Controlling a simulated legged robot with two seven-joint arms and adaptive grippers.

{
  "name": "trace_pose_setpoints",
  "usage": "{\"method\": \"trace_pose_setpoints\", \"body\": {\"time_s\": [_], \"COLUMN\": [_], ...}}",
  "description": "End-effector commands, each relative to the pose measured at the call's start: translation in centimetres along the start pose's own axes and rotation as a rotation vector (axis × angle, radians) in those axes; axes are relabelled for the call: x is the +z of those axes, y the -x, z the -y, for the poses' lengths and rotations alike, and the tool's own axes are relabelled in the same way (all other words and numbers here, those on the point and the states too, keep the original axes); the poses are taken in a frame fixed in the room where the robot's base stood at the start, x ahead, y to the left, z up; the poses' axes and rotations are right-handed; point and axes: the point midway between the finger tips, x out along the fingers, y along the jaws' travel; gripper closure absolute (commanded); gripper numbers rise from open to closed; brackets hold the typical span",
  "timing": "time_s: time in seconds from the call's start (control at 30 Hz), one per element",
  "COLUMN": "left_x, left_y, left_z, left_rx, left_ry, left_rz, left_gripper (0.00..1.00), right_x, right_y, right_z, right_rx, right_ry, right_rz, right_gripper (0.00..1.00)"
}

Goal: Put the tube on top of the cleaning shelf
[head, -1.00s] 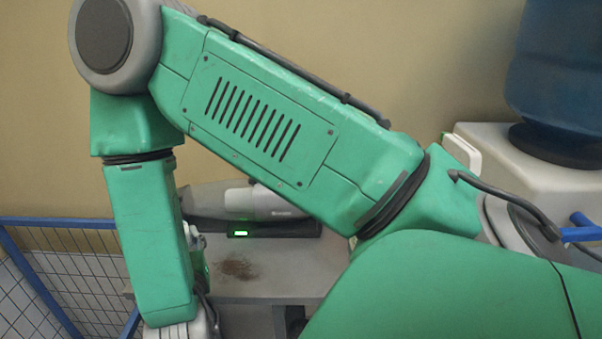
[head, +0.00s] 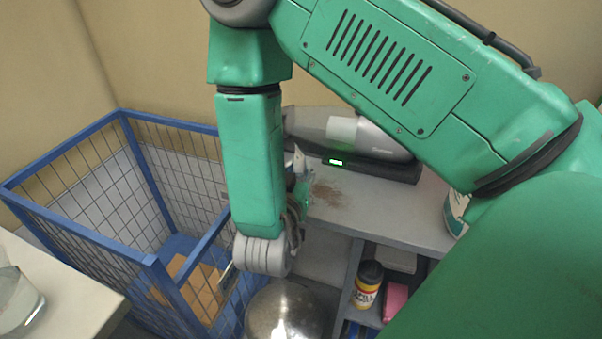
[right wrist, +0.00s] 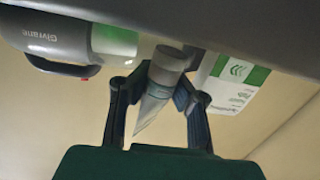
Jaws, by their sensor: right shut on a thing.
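The tube (right wrist: 156,95) is pale grey with a wide round end and a flat, narrowing end. In the right wrist view it sits between the two dark fingers of my right gripper (right wrist: 158,104), which is shut on it. In the head view, my right gripper (head: 300,188) is partly hidden behind my green forearm, near the left side of the cleaning shelf top (head: 385,212). The head view does not clearly show the gap between tube and shelf. My left gripper is out of view.
A grey handheld vacuum (head: 390,138) lies on a dark dock at the shelf's back. A brown powder patch (head: 328,194) marks the top. A blue wire cage (head: 150,262) stands left. A yellow-labelled container (head: 367,284) sits below. A green-white container (right wrist: 237,82) appears in the wrist view.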

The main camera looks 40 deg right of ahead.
Motion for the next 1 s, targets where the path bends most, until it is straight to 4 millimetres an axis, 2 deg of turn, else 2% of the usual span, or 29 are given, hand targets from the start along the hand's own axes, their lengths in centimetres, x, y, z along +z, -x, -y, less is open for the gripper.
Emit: {"method": "trace_pose_setpoints", "body": {"time_s": [0.03,0.13,0.43,0.47,0.5,0.83,1.0], "left_x": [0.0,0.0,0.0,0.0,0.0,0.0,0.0], "left_y": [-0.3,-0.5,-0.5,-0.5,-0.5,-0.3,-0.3], "left_z": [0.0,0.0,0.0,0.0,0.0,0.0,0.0], "left_rx": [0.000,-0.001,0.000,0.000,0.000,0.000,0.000], "left_ry": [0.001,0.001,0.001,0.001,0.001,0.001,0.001], "left_rz": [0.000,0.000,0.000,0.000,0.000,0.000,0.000], "left_gripper": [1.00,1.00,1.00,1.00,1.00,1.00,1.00], "right_x": [1.1,2.2,2.4,2.4,2.3,2.0,2.1], "right_y": [-0.1,-0.3,-0.7,-0.7,-0.7,-0.3,1.4], "right_z": [0.1,0.1,-0.2,-0.2,-0.2,0.1,0.1], "right_rx": [0.000,-0.001,0.000,0.000,0.000,-0.001,-0.004], "right_ry": [0.003,0.001,-0.003,-0.004,-0.003,-0.001,-0.001], "right_rz": [0.001,0.001,0.005,0.005,0.005,0.000,0.004], "right_gripper": [1.00,1.00,1.00,0.79,0.69,0.69,0.69]}}
